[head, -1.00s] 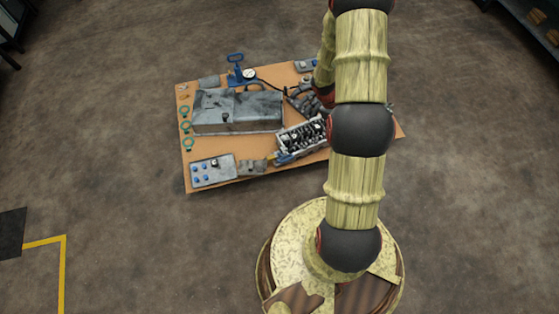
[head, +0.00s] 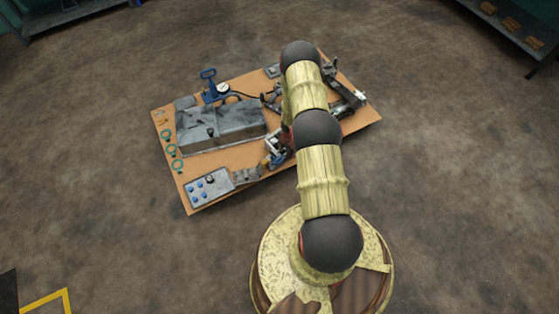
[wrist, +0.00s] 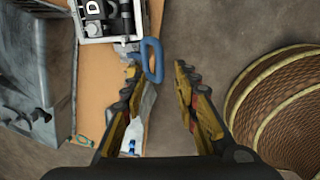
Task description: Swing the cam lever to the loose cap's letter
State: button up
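In the wrist view, a blue loop-shaped lever handle (wrist: 153,60) sticks out from the engine-like block (wrist: 97,38). A white letter D (wrist: 93,8) shows on a dark part on top of that block. My gripper (wrist: 157,69) is open, with its yellow-orange fingers on either side of the blue loop in the picture; I see no clear contact. In the head view my arm hides most of the block, and a bit of blue and yellow (head: 272,160) shows beside it. I cannot tell which cap is loose.
A grey tank (head: 228,127) stands left of the block on the brown board (head: 355,118). A grey box with blue knobs (head: 207,188) sits at the front left. A blue pump with a gauge (head: 209,84) is at the back. Green rings (head: 171,150) lie on the left edge.

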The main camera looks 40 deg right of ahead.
jog(key=f+b, duration=0.1)
jog(key=f, duration=0.1)
jog(key=f+b, duration=0.1)
jog(key=f, duration=0.2)
jog(key=w+f+b, duration=0.1)
jog(key=f, duration=0.1)
jog(key=shift+f, duration=0.35)
jog(key=c, duration=0.3)
grip_shut()
dwell(0.4)
